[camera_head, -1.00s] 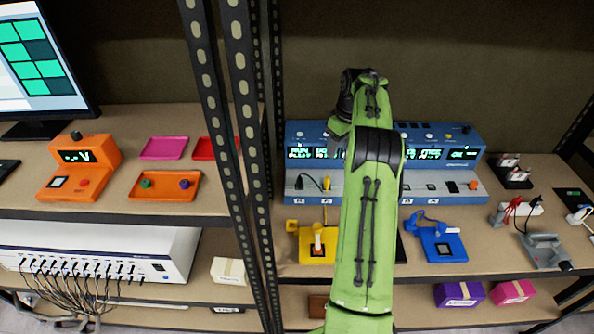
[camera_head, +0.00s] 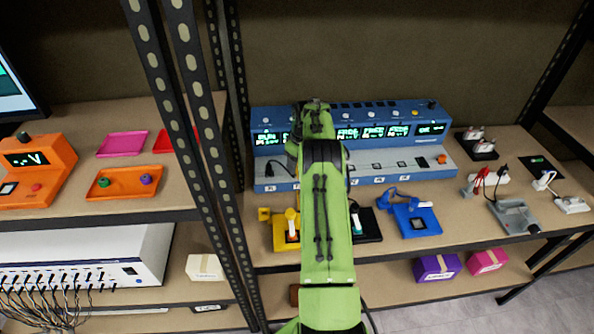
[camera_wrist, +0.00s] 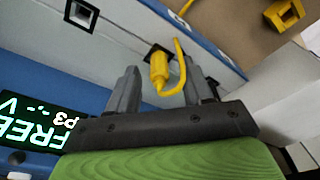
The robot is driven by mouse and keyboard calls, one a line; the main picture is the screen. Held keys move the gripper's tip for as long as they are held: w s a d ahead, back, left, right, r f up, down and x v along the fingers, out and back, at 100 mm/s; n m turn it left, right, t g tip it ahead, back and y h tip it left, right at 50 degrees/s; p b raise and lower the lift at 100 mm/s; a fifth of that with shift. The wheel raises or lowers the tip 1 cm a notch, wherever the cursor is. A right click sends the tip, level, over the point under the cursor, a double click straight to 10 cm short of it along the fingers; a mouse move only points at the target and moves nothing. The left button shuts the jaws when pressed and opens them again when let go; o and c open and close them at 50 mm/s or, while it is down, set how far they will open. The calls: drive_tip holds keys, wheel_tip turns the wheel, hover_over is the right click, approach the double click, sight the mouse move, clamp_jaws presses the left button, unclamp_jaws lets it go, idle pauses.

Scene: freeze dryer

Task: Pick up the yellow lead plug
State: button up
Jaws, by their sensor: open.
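The yellow lead plug (camera_wrist: 160,68) is in the wrist view, upright against the light grey front panel of the blue device (camera_wrist: 190,45), with its yellow cord curving away beside it. My gripper (camera_wrist: 161,76) is open, one finger on each side of the plug, with gaps visible; I see no clear contact. In the head view my arm covers the plug and the gripper. The blue device (camera_head: 400,158) shows there behind the arm, on the shelf.
A yellow holder (camera_head: 283,238) stands in front of the device, left of my arm; it may be the yellow piece in the wrist view (camera_wrist: 284,14). A blue holder (camera_head: 417,220) stands right. A black lead (camera_head: 277,167) is left of my arm. A shelf post (camera_head: 205,130) rises left.

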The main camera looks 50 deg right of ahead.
drive_tip(key=shift+w+f, duration=0.1)
drive_tip(key=shift+f, duration=0.45)
drive_tip(key=shift+r, duration=0.15)
clamp_jaws()
wheel_tip(320, 180, up, 10)
drive_tip(key=p, duration=0.2)
drive_tip(key=shift+r+p, duration=0.1)
drive_tip(key=shift+p, duration=0.25)
drive_tip(key=shift+f+b, duration=1.35)
drive_tip(key=shift+f, duration=1.15)
